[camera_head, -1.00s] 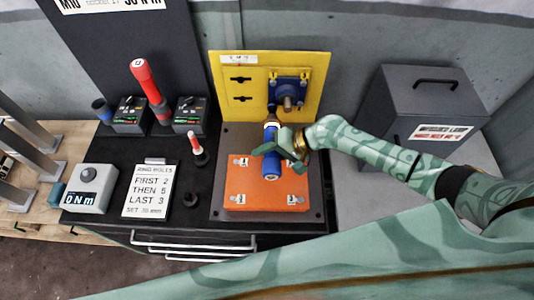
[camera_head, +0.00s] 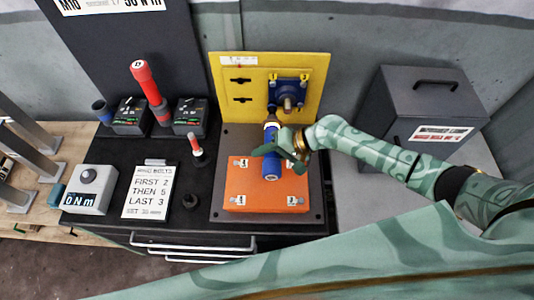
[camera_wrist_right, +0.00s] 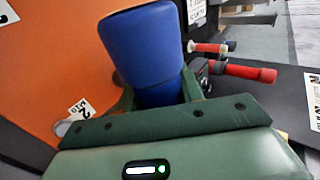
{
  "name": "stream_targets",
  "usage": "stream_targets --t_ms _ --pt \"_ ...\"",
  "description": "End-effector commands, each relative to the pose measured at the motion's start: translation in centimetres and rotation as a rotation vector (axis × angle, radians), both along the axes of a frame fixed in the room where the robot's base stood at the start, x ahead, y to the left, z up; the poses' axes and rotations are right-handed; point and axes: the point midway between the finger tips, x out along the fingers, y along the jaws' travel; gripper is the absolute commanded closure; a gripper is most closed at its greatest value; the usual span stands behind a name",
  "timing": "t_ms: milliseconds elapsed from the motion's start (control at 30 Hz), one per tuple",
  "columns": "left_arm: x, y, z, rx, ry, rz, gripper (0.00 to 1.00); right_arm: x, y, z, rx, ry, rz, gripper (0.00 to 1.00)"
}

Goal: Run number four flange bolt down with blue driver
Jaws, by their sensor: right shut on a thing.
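The blue driver (camera_head: 271,168) is held in my right gripper (camera_head: 272,150), which is shut on it. The driver's handle end faces me, above the orange block; its far end points at the lower left corner of the blue flange (camera_head: 288,93) on the yellow panel (camera_head: 228,100). Whether its tip touches a bolt there I cannot tell. In the right wrist view the blue handle (camera_wrist_right: 145,45) stands between the fingers, and the tip is hidden. Numbers beside the flange are too small to read surely. My left gripper is out of view.
The orange block (camera_head: 250,185) with numbered corner tags lies below the driver. A red-handled tool (camera_head: 146,80) stands at left, and a smaller red-handled one (camera_head: 196,142) nearer. A torque display box (camera_head: 88,190), a note board (camera_head: 150,195) and a dark grey box (camera_head: 425,105) flank it.

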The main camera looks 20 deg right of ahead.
Motion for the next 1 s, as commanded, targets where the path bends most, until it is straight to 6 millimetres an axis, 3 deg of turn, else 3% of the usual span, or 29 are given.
stream_targets --t_ms 433,1000 --pt "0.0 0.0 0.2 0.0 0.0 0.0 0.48 0.3 0.0 0.5 0.004 -0.012 -0.005 0.92" --pt "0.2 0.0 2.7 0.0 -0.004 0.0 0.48 -3.4 1.1 0.4 0.002 -0.006 -0.001 0.92"
